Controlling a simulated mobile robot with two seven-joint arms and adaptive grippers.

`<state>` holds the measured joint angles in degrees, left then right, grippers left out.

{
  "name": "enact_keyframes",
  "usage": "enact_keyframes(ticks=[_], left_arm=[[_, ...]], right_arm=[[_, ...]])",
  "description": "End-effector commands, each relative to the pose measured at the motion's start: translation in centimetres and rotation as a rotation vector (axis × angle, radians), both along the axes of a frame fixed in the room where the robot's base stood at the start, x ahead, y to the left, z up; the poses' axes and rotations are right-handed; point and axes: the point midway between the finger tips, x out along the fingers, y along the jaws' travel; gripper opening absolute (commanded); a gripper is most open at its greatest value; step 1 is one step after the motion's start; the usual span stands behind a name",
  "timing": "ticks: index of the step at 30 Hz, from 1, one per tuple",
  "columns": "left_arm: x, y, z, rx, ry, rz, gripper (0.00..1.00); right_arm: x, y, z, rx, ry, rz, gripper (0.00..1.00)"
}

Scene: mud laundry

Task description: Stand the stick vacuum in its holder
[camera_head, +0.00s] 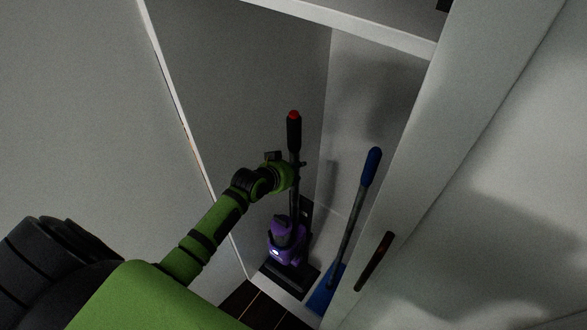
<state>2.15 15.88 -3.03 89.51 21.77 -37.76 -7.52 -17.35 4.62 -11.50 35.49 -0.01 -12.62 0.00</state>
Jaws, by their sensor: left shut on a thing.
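The stick vacuum (282,240) has a purple body, a black stick and a red tip. It stands nearly upright inside the tall cupboard, with its dark floor head at the bottom. My left gripper (292,176) is shut on the vacuum's stick, about midway up. The fingers are partly hidden by the wrist. A dark bracket-like part (305,211) shows behind the stick; I cannot tell whether it is the holder or whether the vacuum touches it. My right gripper is not in view.
A blue-handled broom or mop (348,220) leans in the cupboard, right of the vacuum. A pale door with a dark handle (374,262) stands at the right. A white shelf (350,25) crosses above. The left panel edge runs close beside my arm.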

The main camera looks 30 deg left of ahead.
Motion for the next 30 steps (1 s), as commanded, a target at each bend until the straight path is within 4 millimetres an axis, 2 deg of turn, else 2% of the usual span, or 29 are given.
enact_keyframes(ticks=[1, 28, 29, 30], left_arm=[[0.44, 0.00, 0.76, -0.001, -0.020, 0.000, 0.00], [0.46, 0.03, 0.49, -0.001, -0.021, 0.001, 0.00], [0.46, 0.03, 0.49, -0.001, -0.022, 0.001, 0.51], [0.45, 0.02, 0.47, -0.001, -0.021, 0.001, 0.66]], right_arm=[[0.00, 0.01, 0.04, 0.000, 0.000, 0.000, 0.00], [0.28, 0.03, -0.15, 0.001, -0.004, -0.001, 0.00], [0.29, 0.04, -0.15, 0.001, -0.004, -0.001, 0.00], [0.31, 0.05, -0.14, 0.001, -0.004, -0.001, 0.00]])
